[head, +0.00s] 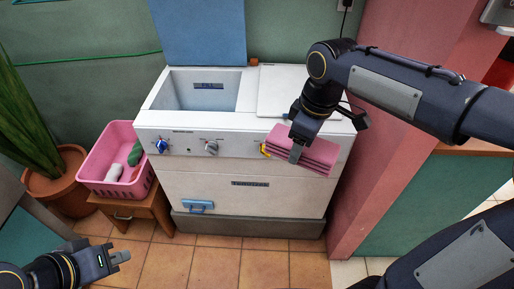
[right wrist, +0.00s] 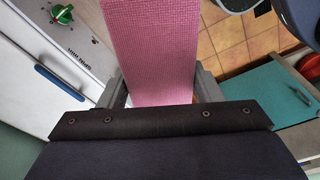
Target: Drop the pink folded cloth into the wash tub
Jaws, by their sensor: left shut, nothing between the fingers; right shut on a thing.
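The pink folded cloth (head: 310,152) is held by my right gripper (head: 296,152) in front of the right half of the white washing machine. In the right wrist view the cloth (right wrist: 155,45) sits between the two fingers. The wash tub (head: 205,92) is the open, grey-walled well in the machine's top left, with the blue lid (head: 200,30) raised behind it. My right gripper is to the right of the tub and lower in the picture. My left gripper (head: 122,257) is shut and empty at the lower left, away from the machine.
A white cover (head: 300,90) closes the machine's right top. The front panel has knobs (head: 211,148). A pink basket (head: 121,165) with items stands on a small wooden stool at left, beside a potted plant (head: 55,175). A pink wall (head: 400,130) stands close at right.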

